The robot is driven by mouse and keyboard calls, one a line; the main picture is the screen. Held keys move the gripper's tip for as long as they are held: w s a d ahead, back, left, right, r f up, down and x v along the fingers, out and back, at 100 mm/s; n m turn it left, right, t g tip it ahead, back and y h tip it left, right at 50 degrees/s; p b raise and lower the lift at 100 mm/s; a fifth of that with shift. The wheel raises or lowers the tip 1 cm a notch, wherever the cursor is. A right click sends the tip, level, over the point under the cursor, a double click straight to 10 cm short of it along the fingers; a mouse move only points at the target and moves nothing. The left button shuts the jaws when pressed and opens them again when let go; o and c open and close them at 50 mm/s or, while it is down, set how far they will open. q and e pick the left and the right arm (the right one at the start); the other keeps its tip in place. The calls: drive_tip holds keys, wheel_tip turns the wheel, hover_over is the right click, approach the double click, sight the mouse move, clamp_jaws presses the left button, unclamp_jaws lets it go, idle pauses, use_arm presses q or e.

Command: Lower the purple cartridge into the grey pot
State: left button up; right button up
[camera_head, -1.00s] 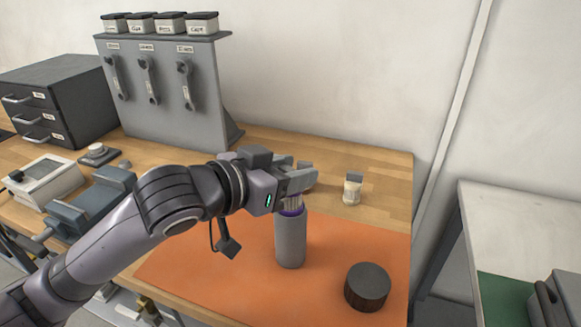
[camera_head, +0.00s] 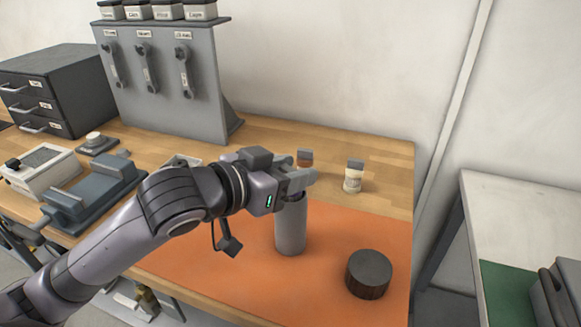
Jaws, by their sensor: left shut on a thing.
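The grey pot (camera_head: 291,228) stands upright on the orange mat (camera_head: 215,262). My left gripper (camera_head: 299,182) is right over the pot's mouth, its fingers close to the rim, and is shut on the purple cartridge. My right gripper is not in view.
A dark round block (camera_head: 369,274) stands on the mat right of the pot. A small labelled jar (camera_head: 353,178) and a brown-labelled jar (camera_head: 305,158) stand behind. A blue-grey vise (camera_head: 92,193) and a grey tool panel (camera_head: 160,85) are at left.

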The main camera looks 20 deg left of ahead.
use_arm(q)
drive_tip(key=shift+f+b, duration=0.4)
drive_tip(key=shift+f, duration=0.35)
drive_tip(key=shift+f, duration=0.1)
drive_tip(key=o, duration=1.2)
drive_tip(key=shift+c, duration=0.2)
drive_tip(key=shift+s, duration=0.15)
drive_tip(key=p+v, duration=0.6)
drive_tip(key=v, duration=0.1)
